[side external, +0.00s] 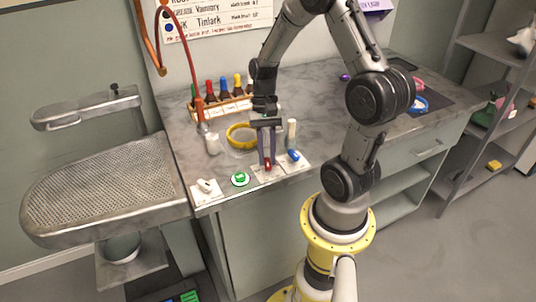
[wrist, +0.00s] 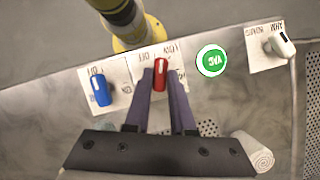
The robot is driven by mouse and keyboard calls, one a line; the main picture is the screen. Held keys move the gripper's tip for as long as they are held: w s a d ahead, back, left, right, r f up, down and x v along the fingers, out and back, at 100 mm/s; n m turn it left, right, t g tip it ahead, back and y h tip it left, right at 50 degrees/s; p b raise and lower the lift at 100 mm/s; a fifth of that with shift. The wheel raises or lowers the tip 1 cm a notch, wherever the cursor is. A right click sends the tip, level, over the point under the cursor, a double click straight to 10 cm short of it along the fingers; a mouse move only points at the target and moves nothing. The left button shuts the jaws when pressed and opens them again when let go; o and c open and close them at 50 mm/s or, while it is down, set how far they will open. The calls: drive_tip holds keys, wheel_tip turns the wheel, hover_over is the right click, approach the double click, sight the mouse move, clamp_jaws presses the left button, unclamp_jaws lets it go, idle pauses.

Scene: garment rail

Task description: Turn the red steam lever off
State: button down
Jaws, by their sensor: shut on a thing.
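The red steam lever (wrist: 160,75) sits on a white label plate (wrist: 136,64) at the counter's edge, and it also shows in the side external view (side external: 268,167). In the wrist view, OFF lettering is left of the lever and partly hidden ON lettering is at its upper right. The handle runs nearly straight up and down in the picture. My gripper (wrist: 161,82) points down at it, with one purple finger on each side, shut on the lever. In the side external view my gripper (side external: 267,160) partly hides the lever and its plate.
A blue lever (wrist: 100,90) stands close on one side. A round green VAC button (wrist: 211,61) and a white lever (wrist: 282,44) are on the other. A yellow-rimmed bowl (side external: 241,136), a rolled white cloth (wrist: 253,150) and a rack of bottles (side external: 222,104) are behind.

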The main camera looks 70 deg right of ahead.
drive_tip(key=shift+w+n+g+h, duration=0.15)
drive_tip(key=shift+n+g+h, duration=0.4)
drive_tip(key=shift+n, duration=1.35)
drive_tip(key=c, duration=0.8)
unclamp_jaws()
drive_tip(key=shift+o, duration=0.2)
drive_tip(key=v, duration=1.3)
drive_tip(key=shift+w+r, duration=0.2)
drive_tip(key=shift+r, duration=0.15)
